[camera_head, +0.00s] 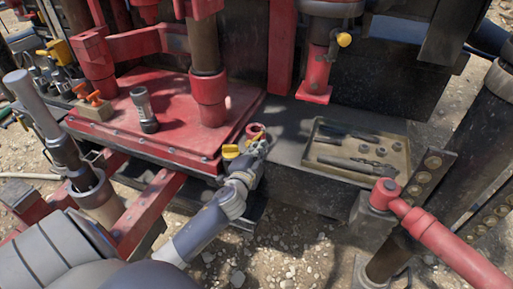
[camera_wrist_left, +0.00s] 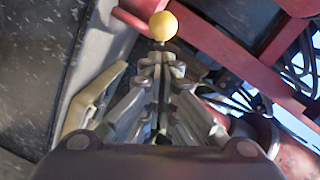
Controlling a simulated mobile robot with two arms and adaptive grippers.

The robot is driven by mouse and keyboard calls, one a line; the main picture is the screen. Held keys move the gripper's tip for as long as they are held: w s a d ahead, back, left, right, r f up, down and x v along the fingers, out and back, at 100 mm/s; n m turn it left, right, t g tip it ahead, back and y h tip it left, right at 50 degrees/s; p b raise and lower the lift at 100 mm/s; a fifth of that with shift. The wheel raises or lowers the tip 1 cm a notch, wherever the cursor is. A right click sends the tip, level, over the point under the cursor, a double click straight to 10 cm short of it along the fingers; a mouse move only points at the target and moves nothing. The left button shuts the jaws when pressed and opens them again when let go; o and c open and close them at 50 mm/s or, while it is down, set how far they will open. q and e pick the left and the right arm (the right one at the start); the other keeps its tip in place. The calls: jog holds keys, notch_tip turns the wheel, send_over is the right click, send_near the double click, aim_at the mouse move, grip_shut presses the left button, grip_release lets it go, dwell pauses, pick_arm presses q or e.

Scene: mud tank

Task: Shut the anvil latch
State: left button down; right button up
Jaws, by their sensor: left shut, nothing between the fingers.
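My left gripper (camera_head: 260,142) is at the right front edge of the red deck, fingers together and empty. Yellow parts (camera_head: 230,152) show right beside it, partly covered by the gripper. In the left wrist view a yellow ball knob (camera_wrist_left: 163,26) shows just beyond the tips of the shut left gripper (camera_wrist_left: 162,58); I cannot tell whether they touch. I cannot tell for certain which part is the anvil latch. My right gripper is not in view.
The red deck (camera_head: 180,142) carries a metal cylinder (camera_head: 145,108) and a red post (camera_head: 208,95). A tray (camera_head: 396,176) of tools lies on the dark ledge to the right. Gravel lies below.

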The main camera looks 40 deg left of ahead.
pick_arm(q)
jog(key=shift+a+f, duration=0.2)
jog(key=shift+a, duration=0.1)
jog(key=shift+s+a+m+t+h+p, duration=0.2)
jog(key=shift+a+m+h+p, duration=0.3)
jog(key=shift+a, duration=0.6)
jog(key=shift+s+a+m+t+h+p, duration=0.1)
jog(key=shift+s+a+m+h+p, duration=0.15)
jog(key=shift+a+h, duration=0.65)
jog(key=shift+a, duration=0.1)
